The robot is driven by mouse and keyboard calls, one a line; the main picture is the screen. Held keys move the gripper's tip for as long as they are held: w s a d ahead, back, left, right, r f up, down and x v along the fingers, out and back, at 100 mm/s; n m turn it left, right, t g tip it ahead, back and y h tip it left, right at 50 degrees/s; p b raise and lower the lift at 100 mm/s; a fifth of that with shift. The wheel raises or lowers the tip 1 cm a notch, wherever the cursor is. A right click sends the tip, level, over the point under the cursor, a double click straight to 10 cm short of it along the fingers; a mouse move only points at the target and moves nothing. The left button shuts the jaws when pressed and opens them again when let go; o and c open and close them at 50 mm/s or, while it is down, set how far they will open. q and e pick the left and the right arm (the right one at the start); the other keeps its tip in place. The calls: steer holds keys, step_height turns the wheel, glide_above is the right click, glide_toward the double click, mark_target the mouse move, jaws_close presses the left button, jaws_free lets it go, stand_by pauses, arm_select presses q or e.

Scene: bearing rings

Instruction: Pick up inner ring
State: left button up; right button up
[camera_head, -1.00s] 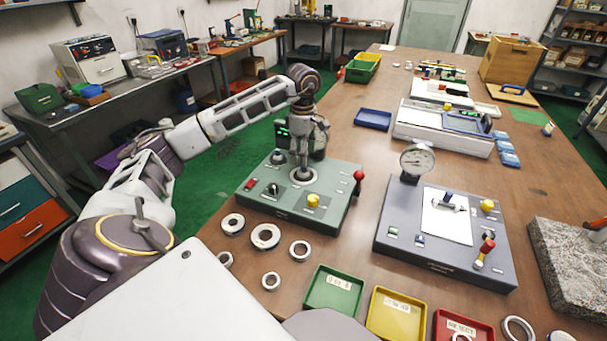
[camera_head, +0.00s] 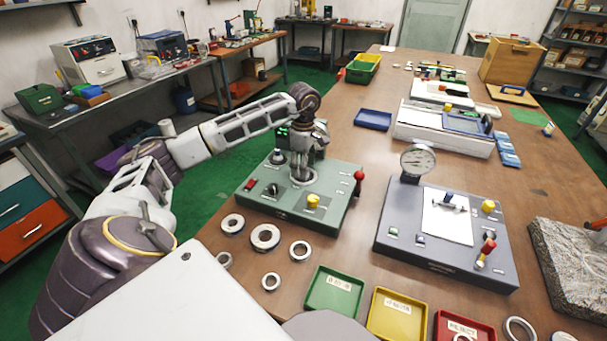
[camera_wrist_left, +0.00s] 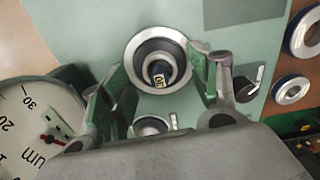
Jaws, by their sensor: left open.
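A green-grey device (camera_head: 262,204) stands on the table. A pale round ring (camera_wrist_left: 153,52) sits on its top around a dark central post (camera_wrist_left: 160,73); it also shows below the gripper in the head view (camera_head: 303,178). I cannot tell for sure whether it is the inner ring or a fixed seat. My left gripper (camera_head: 304,160) points down just above this ring, partly hiding it. In the left wrist view, the gripper's open fingers (camera_wrist_left: 158,84) stand either side of the ring and post, with nothing held. My right gripper is not in view.
Several loose rings (camera_head: 265,237) lie on the table in front of the device. Green (camera_head: 333,291), yellow (camera_head: 397,313) and red (camera_head: 463,327) trays stand at the front. A dial gauge (camera_head: 417,161) rises from a grey device (camera_head: 446,240) to the right.

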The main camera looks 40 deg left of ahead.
arm_select(q)
steer(key=shift+f, duration=0.65)
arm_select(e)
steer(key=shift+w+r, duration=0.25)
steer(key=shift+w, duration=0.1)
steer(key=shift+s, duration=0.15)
arm_select(q)
steer(key=shift+c, duration=1.3)
steer(key=c, duration=0.9)
steer(key=shift+c, duration=0.2)
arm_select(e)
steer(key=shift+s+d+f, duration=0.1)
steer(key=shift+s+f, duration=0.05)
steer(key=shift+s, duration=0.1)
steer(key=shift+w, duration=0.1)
